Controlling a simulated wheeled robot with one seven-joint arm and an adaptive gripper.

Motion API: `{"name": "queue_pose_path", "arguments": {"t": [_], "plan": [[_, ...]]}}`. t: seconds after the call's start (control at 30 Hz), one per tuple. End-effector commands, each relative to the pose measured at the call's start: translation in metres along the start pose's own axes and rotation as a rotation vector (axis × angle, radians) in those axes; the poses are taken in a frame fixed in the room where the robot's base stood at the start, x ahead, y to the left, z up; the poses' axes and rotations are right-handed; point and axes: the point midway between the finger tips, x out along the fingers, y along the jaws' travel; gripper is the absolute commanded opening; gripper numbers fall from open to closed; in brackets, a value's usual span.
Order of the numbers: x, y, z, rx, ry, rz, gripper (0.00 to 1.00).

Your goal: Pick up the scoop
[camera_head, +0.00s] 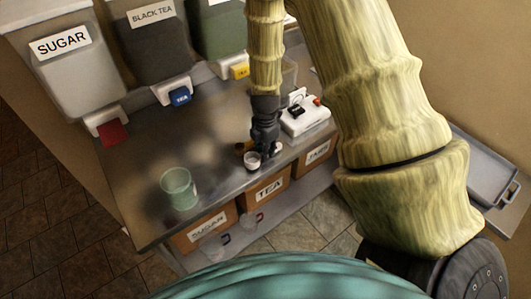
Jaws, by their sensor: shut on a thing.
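My gripper (266,150) points down at the steel counter (140,165), near its front edge, and is shut on the scoop. The scoop's small white bowl (252,160) shows just left of my fingertips. My fingers hide its handle, and I cannot tell whether it still touches the counter.
A pale green translucent container (179,188) stands at the counter's front left. A white device (304,116) is right of my gripper. Labelled bins, SUGAR (75,75) and BLACK TEA (150,45), stand behind. Cardboard boxes, including TEA (267,189), sit below the front edge. A grey tray (485,170) is at right.

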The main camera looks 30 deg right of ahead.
Motion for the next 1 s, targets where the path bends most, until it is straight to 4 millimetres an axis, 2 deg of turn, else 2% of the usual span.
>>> {"name": "queue_pose_path", "arguments": {"t": [0.3, 0.8, 1.0], "plan": [[-0.025, -0.003, -0.002, -0.003, 0.000, 0.000, 0.01], [-0.034, -0.102, -0.053, -0.002, 0.001, 0.000, 0.01], [-0.038, -0.129, -0.066, -0.001, 0.000, -0.001, 0.01]]}}
